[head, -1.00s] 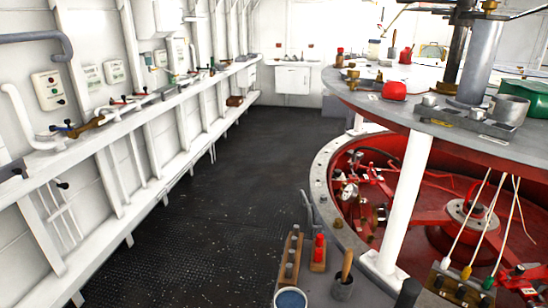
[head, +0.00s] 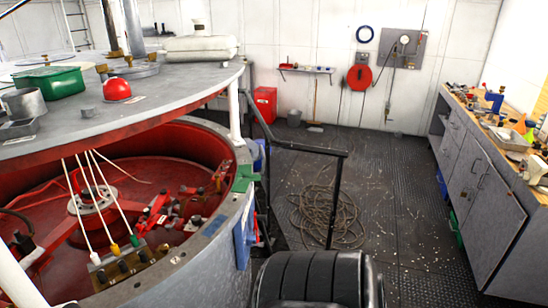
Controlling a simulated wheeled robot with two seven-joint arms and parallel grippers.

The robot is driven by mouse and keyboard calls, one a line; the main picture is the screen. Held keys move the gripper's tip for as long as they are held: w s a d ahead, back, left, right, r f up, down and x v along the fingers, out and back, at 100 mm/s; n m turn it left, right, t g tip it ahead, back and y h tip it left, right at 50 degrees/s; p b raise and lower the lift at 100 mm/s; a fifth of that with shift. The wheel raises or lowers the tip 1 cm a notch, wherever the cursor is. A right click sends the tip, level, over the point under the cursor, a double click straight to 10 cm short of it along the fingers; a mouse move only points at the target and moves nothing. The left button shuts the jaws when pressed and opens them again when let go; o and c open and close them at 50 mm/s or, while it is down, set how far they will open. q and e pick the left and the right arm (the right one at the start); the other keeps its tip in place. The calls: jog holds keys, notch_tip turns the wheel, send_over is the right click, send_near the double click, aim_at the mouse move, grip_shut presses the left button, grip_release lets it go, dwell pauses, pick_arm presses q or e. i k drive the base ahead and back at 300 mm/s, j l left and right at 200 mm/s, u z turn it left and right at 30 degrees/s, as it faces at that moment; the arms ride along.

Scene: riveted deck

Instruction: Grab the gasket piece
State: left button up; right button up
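I cannot pick out a piece that is clearly the gasket. Many small items lie on the wooden-topped workbench (head: 487,205) at the right, too small to identify. Neither of my grippers is in view.
A large round machine with a red interior (head: 150,190) fills the left, under a grey round tabletop (head: 180,83). A black handrail (head: 300,147) and a dark ribbed object (head: 310,280) stand nearby. Coiled rope (head: 330,215) lies on the otherwise mostly open floor.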

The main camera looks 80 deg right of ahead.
aim_at(241, 186)
jog(key=z, duration=2.2)
jog(key=i+l+u, duration=0.15)
jog(key=i+l, duration=0.55)
jog(key=i, duration=0.1)
